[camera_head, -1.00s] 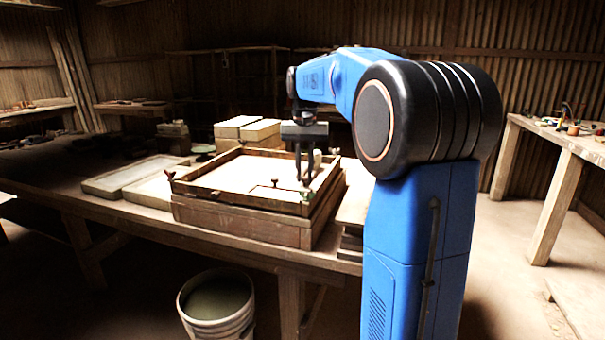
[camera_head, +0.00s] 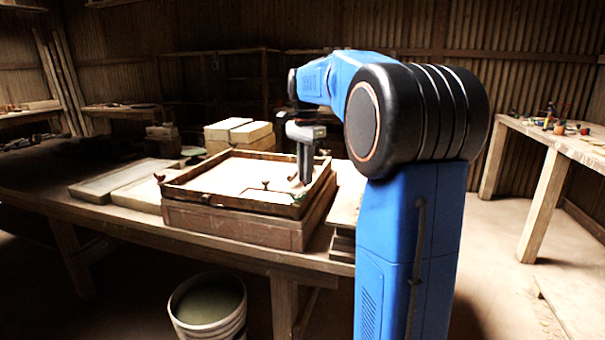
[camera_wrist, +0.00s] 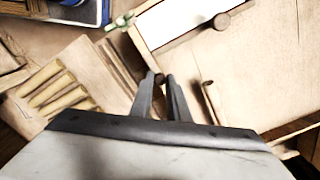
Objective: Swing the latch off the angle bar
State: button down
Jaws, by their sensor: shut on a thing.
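The shallow wooden frame (camera_head: 225,203) lies on a thick wooden box on the bench, with small knobs along its rim. A thin bar (camera_head: 265,188) with a small knob crosses its pale inside; I take it for the angle bar. My gripper (camera_head: 304,182) points down at the frame's right side. In the wrist view my gripper (camera_wrist: 162,80) has its fingertips close together on a small dark knob-like piece (camera_wrist: 159,77), apparently the latch. The fingers hide most of it, and I cannot tell how it lies against the bar. A brown knob (camera_wrist: 222,20) shows beyond.
Pale flat trays (camera_head: 110,180) lie left of the frame, and pale blocks (camera_head: 238,131) stand behind it. A bucket (camera_head: 208,305) stands on the floor before the bench. A second bench (camera_head: 560,140) with small tools is at the right.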

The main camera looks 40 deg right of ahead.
jog(key=shift+s+d+m, duration=0.15)
jog(key=shift+m, duration=0.65)
jog(key=c, duration=1.7)
grip_release()
jog(key=shift+r, duration=0.1)
notch_tip(320, 180, up, 17)
jog(key=shift+r, duration=0.1)
jog(key=shift+s, duration=0.1)
